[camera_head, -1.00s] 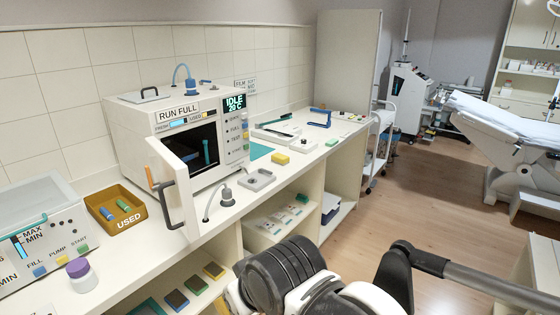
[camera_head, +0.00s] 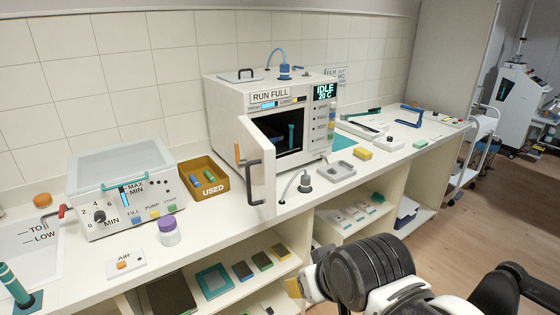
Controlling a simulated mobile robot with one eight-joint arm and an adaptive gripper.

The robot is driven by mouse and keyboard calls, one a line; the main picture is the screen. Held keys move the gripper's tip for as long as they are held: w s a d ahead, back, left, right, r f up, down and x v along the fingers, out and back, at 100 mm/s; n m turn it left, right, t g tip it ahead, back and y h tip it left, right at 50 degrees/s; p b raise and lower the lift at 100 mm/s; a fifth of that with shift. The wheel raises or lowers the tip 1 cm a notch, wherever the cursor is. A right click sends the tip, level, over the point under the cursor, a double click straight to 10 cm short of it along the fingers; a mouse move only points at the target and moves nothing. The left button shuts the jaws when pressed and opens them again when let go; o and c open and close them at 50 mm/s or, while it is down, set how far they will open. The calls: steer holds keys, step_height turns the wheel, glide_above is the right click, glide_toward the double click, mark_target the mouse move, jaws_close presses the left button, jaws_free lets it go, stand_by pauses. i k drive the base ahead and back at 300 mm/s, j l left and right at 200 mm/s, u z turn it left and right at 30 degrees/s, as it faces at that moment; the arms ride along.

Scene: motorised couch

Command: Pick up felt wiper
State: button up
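I cannot pick out the felt wiper with certainty. Several small dark-topped pads with coloured edges lie on the lower shelf under the counter: a blue-edged pad (camera_head: 243,270), a green-edged pad (camera_head: 263,261) and a yellow-edged pad (camera_head: 281,252). My arm shows at the lower right, in front of the shelves; my gripper's fingers cannot be made out. A small yellowish piece (camera_head: 293,288) shows at the arm's left edge; I cannot tell what it belongs to.
The sterilizer-like machine (camera_head: 231,115) has its door (camera_head: 262,180) open over the counter. A USED tray (camera_head: 214,191), a lidded bath (camera_head: 120,188) and a purple-capped jar (camera_head: 168,236) stand left of it.

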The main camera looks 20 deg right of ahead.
mark_target(363, 153)
steer(key=i+l, duration=0.25)
steer(key=l, duration=0.15)
steer(key=i+l+u, duration=0.1)
steer(key=l, duration=0.3)
steer(key=i+l, duration=0.3)
steer(key=i+l+u, duration=0.1)
steer(key=l, duration=0.4)
steer(key=i+l, duration=0.3)
steer(key=i+l+u, duration=0.15)
steer(key=l, duration=0.4)
steer(key=i+l, duration=0.25)
steer(key=l, duration=0.2)
steer(key=i+l+u, duration=0.1)
steer(key=l, duration=0.35)
steer(key=i+j, duration=0.05)
